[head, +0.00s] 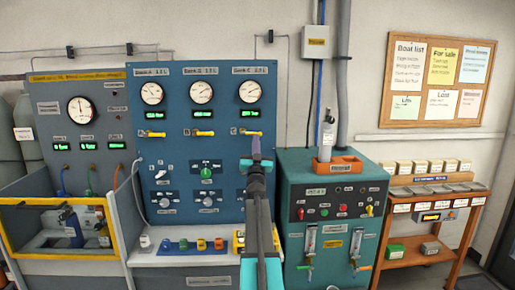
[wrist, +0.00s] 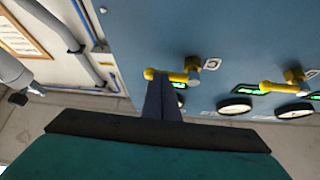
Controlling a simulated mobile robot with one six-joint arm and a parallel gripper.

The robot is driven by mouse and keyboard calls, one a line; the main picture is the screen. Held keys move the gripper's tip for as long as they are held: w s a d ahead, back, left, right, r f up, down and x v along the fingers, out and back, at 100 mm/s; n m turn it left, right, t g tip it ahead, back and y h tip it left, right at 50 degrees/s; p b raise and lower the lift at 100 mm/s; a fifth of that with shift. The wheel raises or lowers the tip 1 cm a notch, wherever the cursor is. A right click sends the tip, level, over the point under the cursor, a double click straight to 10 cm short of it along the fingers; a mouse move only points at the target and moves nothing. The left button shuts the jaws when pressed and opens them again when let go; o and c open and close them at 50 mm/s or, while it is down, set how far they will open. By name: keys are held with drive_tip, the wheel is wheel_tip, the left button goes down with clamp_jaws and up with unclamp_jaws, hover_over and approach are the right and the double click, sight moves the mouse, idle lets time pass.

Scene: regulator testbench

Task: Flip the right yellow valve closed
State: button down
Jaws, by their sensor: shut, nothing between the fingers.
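The right yellow valve (head: 246,132) is under the right gauge on the blue panel, its handle lying about horizontal. My gripper (head: 256,141) is shut and empty, with its tips at the right, free end of that handle in the head view. In the wrist view, which looks upside down, the handle (wrist: 178,75) runs from its grey pivot past the tips of my gripper (wrist: 162,82). The tips overlap the handle there; I cannot tell whether they touch it. Part of the handle's end is hidden in the head view.
The middle yellow valve (head: 204,133) and left yellow valve (head: 155,134) are also about horizontal. Round gauges (head: 247,91) and green displays sit above them. A teal cabinet (head: 332,250) with an orange-based fixture stands to the right. Pipes (wrist: 75,40) run beside the panel.

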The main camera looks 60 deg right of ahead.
drive_tip(key=shift+s+d+r+b, duration=0.1)
drive_tip(key=shift+r+b, duration=0.05)
drive_tip(key=shift+b, duration=0.2)
idle(0.4)
drive_tip(key=b+v, duration=0.5)
drive_tip(key=v, duration=0.9)
drive_tip(key=shift+s, duration=0.15)
drive_tip(key=shift+d, duration=0.1)
idle(0.6)
